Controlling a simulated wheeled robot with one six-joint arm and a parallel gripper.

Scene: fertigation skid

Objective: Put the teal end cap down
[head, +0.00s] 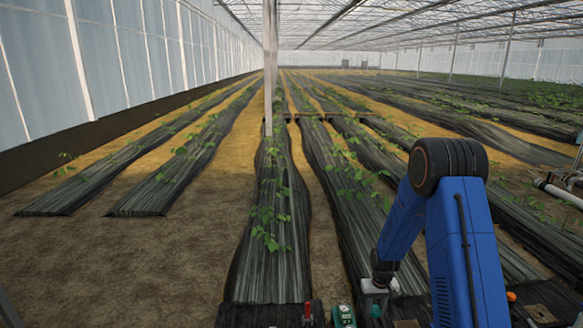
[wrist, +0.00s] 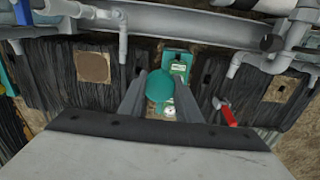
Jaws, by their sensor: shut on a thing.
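The teal end cap (wrist: 160,86) shows in the wrist view as a round teal disc between the fingertips of my gripper (wrist: 160,81). My gripper is shut on it. Behind the disc is a teal-green unit (wrist: 181,62) with pale labels, partly covered by the cap and fingers. I cannot tell the gap between the cap and what lies under it. In the head view my gripper (head: 379,290) is low at the bottom edge, and the cap is too small there to tell clearly.
Grey pipes (wrist: 200,22) run across the top of the wrist view. A red-handled part (wrist: 225,112) lies to the right of the fingers. A square brown plate (wrist: 93,66) is at left. In the head view, black-covered crop rows (head: 270,245) stretch away, with bare soil (head: 150,255) at left.

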